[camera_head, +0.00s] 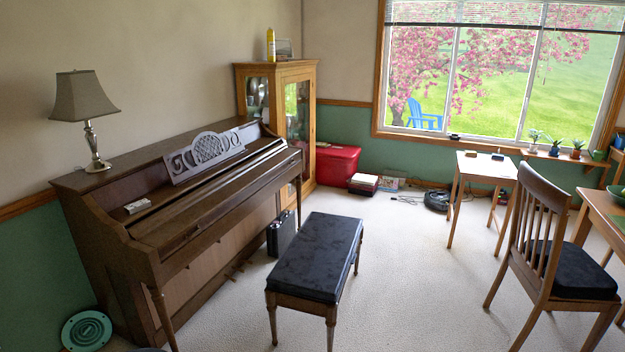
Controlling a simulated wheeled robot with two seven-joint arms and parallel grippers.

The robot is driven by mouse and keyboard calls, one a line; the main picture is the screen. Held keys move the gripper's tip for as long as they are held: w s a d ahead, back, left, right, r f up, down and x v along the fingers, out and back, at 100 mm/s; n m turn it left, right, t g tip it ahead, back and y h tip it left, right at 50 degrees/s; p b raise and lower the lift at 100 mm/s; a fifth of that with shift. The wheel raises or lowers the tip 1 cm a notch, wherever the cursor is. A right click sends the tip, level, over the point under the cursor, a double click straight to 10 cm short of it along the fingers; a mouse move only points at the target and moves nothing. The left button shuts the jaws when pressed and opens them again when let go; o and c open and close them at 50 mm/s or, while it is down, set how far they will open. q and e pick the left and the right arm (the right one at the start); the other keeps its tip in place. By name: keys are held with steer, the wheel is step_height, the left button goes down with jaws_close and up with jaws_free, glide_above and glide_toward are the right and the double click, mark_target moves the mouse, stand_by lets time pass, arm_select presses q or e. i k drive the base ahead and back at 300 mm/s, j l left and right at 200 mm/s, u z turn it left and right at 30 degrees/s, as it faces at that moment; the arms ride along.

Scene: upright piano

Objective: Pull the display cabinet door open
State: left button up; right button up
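The display cabinet (276,68) is light wood and stands against the wall just past the far end of the piano. Its glass front door (309,125) faces right, toward the room, and looks closed. The glass side pane (258,90) shows dishes inside. The piano hides the cabinet's lower left part, and the door's handle is too small to tell. Neither of my grippers is in view.
An upright piano (165,215) runs along the left wall with a lamp (88,110) on it. A black-topped bench (318,255) stands before it. A red box (338,165) sits right of the cabinet. A small table (487,168) and chair (540,230) stand right. Carpet between bench and table is clear.

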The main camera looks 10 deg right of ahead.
mark_target(299, 77)
steer(key=i+l+z, duration=0.55)
steer(key=i+z, duration=0.65)
steer(key=i, duration=1.6)
steer(key=i+z, duration=0.2)
steer(key=i, duration=0.5)
steer(key=i+j+z, duration=0.15)
steer(key=i, duration=0.55)
steer(key=i+j+z, duration=0.35)
steer(key=i, duration=0.15)
steer(key=i+j+z, duration=0.35)
steer(key=i+l+u, duration=0.1)
steer(key=u, duration=2.7)
